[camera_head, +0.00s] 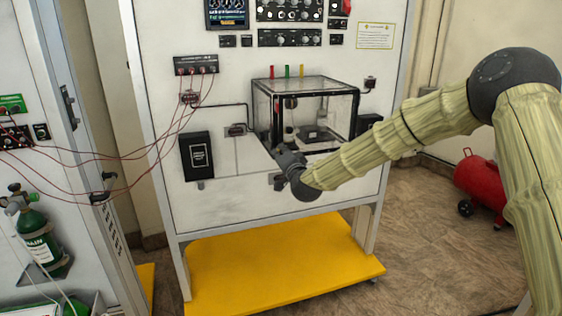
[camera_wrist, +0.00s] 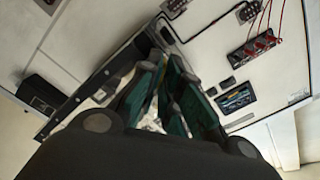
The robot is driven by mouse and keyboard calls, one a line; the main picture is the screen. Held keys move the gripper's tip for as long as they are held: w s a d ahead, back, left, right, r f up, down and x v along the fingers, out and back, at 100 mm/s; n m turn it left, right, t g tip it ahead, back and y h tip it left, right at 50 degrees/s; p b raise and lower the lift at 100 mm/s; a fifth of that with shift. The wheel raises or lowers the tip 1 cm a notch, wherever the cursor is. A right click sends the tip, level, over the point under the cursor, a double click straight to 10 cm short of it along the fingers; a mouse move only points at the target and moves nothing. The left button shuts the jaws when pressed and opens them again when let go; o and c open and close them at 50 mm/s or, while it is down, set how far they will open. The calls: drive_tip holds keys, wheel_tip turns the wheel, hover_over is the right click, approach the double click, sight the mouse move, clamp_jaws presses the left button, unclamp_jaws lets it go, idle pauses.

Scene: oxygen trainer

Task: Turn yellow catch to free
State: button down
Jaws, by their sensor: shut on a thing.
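My gripper (camera_head: 283,163) is at the front of the white panel, by the lower left corner of the clear box (camera_head: 305,110). In the wrist view its dark green fingers (camera_wrist: 160,98) are close together. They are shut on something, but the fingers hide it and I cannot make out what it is. I cannot clearly identify a yellow catch at the fingers in either view. Small red, green and yellow upright tabs show above the box's lid, the yellow one (camera_head: 301,70) at the right; I cannot tell whether it is the catch.
A black box (camera_head: 196,156) is on the panel left of my gripper. Red cables (camera_head: 165,140) hang between the panel and the left cabinet. A yellow base plate (camera_head: 280,265) lies below. A red tank (camera_head: 480,187) stands on the floor at right, behind my arm.

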drive_tip(key=n+b, duration=0.3)
drive_tip(key=n, duration=0.2)
drive_tip(key=n+b, duration=0.3)
drive_tip(key=n, duration=0.2)
drive_tip(key=shift+s+a+f+n+b, duration=0.1)
drive_tip(key=shift+a+n+b, duration=0.1)
drive_tip(key=shift+n+b, duration=0.1)
drive_tip(key=shift+n, duration=0.3)
drive_tip(key=c, duration=1.6)
unclamp_jaws()
drive_tip(key=v, duration=1.2)
